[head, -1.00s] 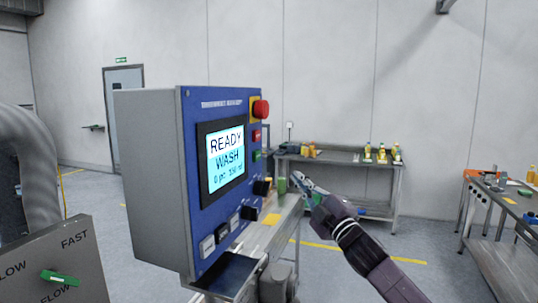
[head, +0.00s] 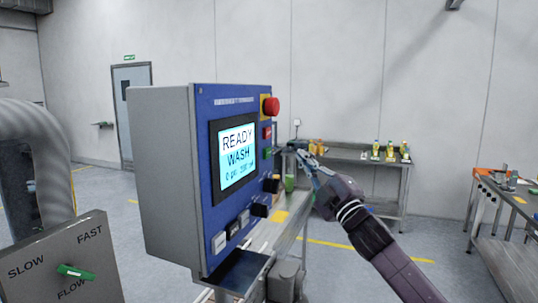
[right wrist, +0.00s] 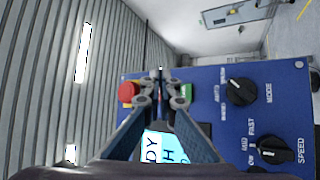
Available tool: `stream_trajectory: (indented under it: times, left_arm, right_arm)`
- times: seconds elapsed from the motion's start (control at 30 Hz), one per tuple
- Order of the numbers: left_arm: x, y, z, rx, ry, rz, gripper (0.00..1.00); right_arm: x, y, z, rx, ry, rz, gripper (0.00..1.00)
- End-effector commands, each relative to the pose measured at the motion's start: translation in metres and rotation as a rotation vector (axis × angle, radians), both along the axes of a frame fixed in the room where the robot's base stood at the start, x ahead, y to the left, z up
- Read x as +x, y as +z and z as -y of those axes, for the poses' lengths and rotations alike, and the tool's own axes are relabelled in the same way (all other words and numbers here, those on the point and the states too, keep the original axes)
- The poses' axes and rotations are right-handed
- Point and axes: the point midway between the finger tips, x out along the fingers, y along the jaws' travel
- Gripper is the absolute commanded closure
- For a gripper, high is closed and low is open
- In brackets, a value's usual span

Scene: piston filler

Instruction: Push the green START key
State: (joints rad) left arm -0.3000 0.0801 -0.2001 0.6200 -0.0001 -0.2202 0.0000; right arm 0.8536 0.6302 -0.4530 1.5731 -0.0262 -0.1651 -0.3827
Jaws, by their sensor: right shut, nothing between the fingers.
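The green START key (head: 267,153) is on the right part of the blue control panel (head: 238,115), below a red key (head: 267,133). In the right wrist view the green key (right wrist: 186,91) shows just right of my fingertips, partly covered by a finger. My right gripper (head: 296,151) is shut and empty, its tips to the right of the panel at about the key's height. In the right wrist view its tips (right wrist: 160,76) point toward the panel. A gap shows in the head view; I cannot tell how wide it is. My left gripper is not in view.
A red mushroom button (head: 271,107) sits above the keys. Black knobs (right wrist: 242,92) are beside the green key. The screen (head: 237,155) reads READY WASH. A flow box with a green lever (head: 76,271) stands lower left. A bench (head: 350,156) stands behind.

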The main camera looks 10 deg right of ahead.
Motion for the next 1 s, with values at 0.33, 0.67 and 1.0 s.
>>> stream_trajectory:
  times: [0.33, 0.67, 1.0]
  left_arm:
    - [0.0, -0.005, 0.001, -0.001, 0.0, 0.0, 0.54]
    - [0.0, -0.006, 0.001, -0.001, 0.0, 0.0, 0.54]
    - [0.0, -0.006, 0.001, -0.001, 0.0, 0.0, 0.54]
  right_arm:
    - [0.026, 0.0, -0.039, 0.002, 0.001, 0.001, 1.0]
    - [0.033, 0.0, -0.05, -0.001, 0.0, 0.001, 1.0]
    - [0.033, 0.0, -0.05, -0.001, 0.0, 0.001, 1.0]
